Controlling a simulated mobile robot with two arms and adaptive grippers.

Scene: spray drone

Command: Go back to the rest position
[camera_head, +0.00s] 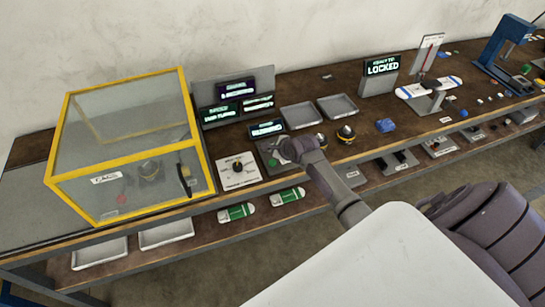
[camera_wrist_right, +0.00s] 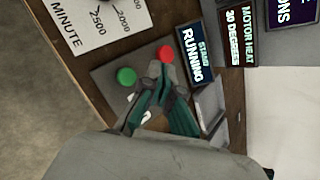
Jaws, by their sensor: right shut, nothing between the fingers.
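My right gripper (camera_head: 280,151) is over the front of the bench, at a small grey button box (camera_head: 268,166). In the right wrist view my right gripper (camera_wrist_right: 156,72) is shut and empty, its fingertips beside the red button (camera_wrist_right: 165,53) on the grey button box (camera_wrist_right: 112,72). The green button (camera_wrist_right: 126,76) is uncovered to the left of the fingers. I cannot tell whether the fingertips touch the red button. My left gripper is not in view.
A yellow-framed clear enclosure (camera_head: 128,150) stands left of my arm. The dial panel (camera_head: 238,170) is beside the box. The stand display (camera_head: 266,129) reads RUNNING in the wrist view. Trays (camera_head: 298,115) and a LOCKED sign (camera_head: 381,68) stand behind. A lower shelf holds green-white boards (camera_head: 236,212).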

